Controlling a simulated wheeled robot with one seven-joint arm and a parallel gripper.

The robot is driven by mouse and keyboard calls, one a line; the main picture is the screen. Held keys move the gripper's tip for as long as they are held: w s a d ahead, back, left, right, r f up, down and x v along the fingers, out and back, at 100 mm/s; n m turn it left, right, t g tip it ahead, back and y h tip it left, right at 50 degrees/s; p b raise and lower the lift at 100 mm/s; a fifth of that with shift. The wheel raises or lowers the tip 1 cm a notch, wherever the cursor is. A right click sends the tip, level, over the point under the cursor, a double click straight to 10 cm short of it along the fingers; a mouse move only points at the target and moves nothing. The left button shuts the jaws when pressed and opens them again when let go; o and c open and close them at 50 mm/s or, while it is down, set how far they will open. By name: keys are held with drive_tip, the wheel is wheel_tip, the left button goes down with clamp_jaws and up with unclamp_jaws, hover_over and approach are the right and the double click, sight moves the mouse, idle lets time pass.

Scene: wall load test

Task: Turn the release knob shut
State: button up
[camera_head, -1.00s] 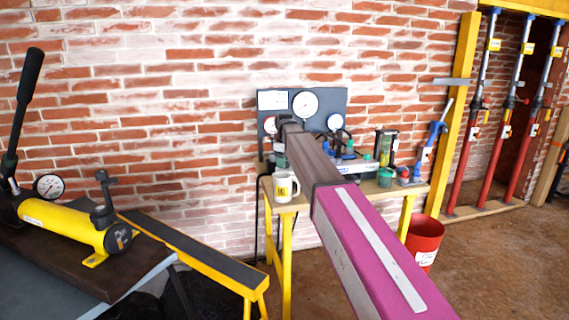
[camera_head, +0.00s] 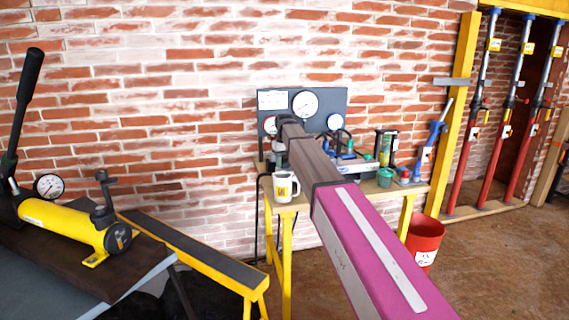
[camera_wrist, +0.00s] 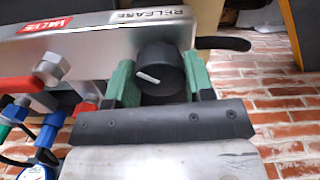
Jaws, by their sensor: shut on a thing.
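The release knob (camera_wrist: 160,70) is a round black knob with a white pointer mark, seen in the wrist view below a metal block bearing a RELEASE label (camera_wrist: 150,15). The green fingers of my gripper (camera_wrist: 160,84) stand on its left and right sides and are shut on it. In the head view my arm covers the gripper and the knob, in front of the grey gauge panel (camera_head: 335,105).
A yellow-legged bench (camera_head: 287,203) bears a white mug (camera_head: 286,187) and several tools. A red bucket (camera_head: 425,240) stands on the floor at its right. A yellow hand pump (camera_head: 65,222) lies on a dark table at left. In the wrist view, red and blue fittings (camera_wrist: 22,108) are left of my gripper.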

sight(284, 161)
drive_tip(key=m, duration=0.5)
drive_tip(key=shift+m, duration=0.3)
drive_tip(key=m, duration=0.4)
drive_tip(key=shift+m, duration=0.3)
drive_tip(key=o, duration=0.9)
drive_tip(key=shift+o, duration=0.2)
drive_tip(key=shift+r, duration=0.1)
wheel_tip(284, 161, up, 11)
drive_tip(key=shift+f, duration=0.2)
